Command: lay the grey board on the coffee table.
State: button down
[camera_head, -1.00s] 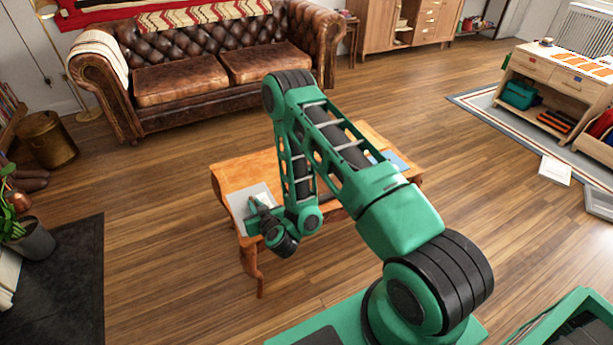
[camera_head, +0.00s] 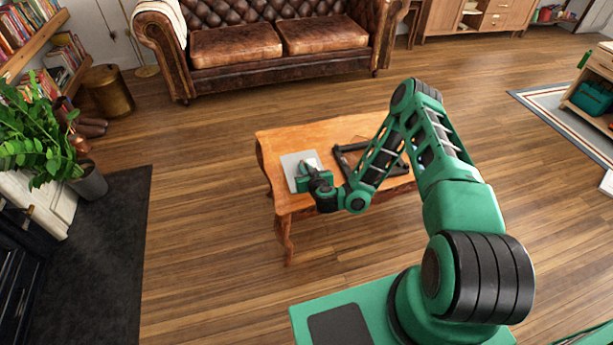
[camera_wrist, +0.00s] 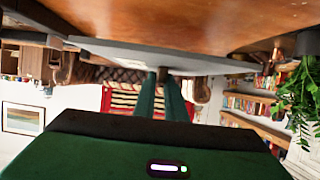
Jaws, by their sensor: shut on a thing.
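The coffee table (camera_head: 320,138) is orange-brown wood with curved legs and stands in the middle of the head view. My gripper (camera_head: 311,169) is shut on the grey board (camera_head: 291,168), over the table's left end. The board is thin and pale, with its broad face up and roughly level. In the wrist view, which is upside down, my two green fingers (camera_wrist: 162,72) grip the board (camera_wrist: 125,53), close to the table top (camera_wrist: 190,20). Whether the board touches the table, I cannot tell. My gripper hides part of the board.
A black open frame (camera_head: 345,160) lies on the table to the right of the board, partly behind my arm. A brown leather sofa (camera_head: 265,45) stands behind the table. A plant (camera_head: 40,135) and a dark mat (camera_head: 105,245) are at the left. Floor around the table is clear.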

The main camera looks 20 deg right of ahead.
jog(key=shift+w+d+f, duration=0.5)
jog(key=shift+w+d, duration=0.05)
jog(key=shift+w, duration=0.05)
jog(key=shift+f, duration=2)
jog(key=c, duration=1.8)
grip_release()
jog(key=shift+s+a, duration=0.1)
